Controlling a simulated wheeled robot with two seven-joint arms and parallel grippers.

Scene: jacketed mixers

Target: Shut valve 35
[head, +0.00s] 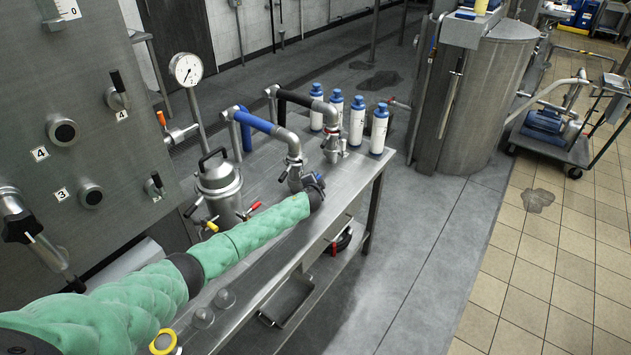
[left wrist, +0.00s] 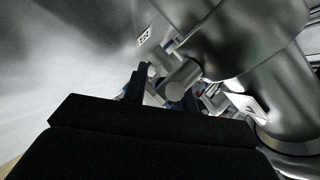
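My left arm, in a green sleeve, reaches over the steel bench in the head view. Its gripper (head: 315,183) is at a bent steel pipe (head: 293,150) that ends in a blue hose. In the left wrist view, dark finger parts of the left gripper (left wrist: 162,95) show beside a short metal cylinder (left wrist: 181,79) on steel pipework. I cannot tell whether the fingers touch or hold it. A small white label (left wrist: 144,38) with dark digits, too small to read surely, is just above. The handle of valve 35 is not clearly made out. My right gripper is not in view.
The steel bench (head: 345,190) carries several blue-capped white bottles (head: 357,121) and a lidded steel pot (head: 219,187). A control panel (head: 75,110) with knobs stands left. A large steel tank (head: 487,95) stands behind. Floor (head: 440,240) right of the bench is clear.

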